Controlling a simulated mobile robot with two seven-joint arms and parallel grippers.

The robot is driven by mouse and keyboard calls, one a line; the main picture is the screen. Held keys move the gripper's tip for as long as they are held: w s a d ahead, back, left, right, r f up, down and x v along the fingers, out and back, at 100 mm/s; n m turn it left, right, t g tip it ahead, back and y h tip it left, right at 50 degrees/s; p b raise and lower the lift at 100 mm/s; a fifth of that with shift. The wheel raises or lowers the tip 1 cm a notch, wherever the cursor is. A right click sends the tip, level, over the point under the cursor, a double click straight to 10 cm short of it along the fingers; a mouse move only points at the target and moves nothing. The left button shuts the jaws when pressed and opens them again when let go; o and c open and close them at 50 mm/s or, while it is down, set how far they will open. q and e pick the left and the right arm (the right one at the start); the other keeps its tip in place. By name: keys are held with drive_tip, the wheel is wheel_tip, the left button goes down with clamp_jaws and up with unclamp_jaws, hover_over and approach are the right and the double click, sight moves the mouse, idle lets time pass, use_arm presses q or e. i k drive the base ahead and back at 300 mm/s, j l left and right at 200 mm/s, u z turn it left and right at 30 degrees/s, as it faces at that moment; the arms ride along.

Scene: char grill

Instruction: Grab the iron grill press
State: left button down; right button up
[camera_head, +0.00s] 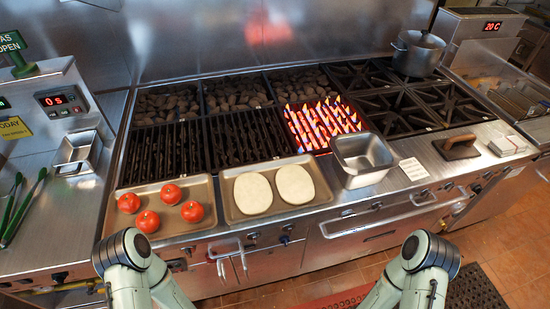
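The iron grill press (457,147) is a dark brown, flat block with a raised handle on top. It lies on the steel counter at the right, in front of the black burner grates. Nothing is touching it. The lower parts of my two arms show at the bottom edge, one on the left and one on the right, both well short of the press. Neither gripper is in the picture, so their state is hidden.
A steel bin (362,160) stands left of the press, and a white stack (507,146) lies right of it. Trays with tomatoes (147,221) and flatbreads (253,193) sit further left. A pot (417,54) stands behind.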

sight(462, 147)
drive_tip(key=i+l+u, duration=0.1)
drive_tip(key=l+u, duration=0.15)
drive_tip(key=l, duration=0.5)
drive_tip(key=l+u, duration=0.25)
drive_tip(key=l, duration=0.55)
drive_tip(key=l+u, duration=0.25)
drive_tip(key=l, duration=0.5)
drive_tip(key=k+l+u, duration=0.25)
drive_tip(key=l, duration=0.5)
drive_tip(key=k+l+u, duration=0.15)
drive_tip(key=l, duration=0.25)
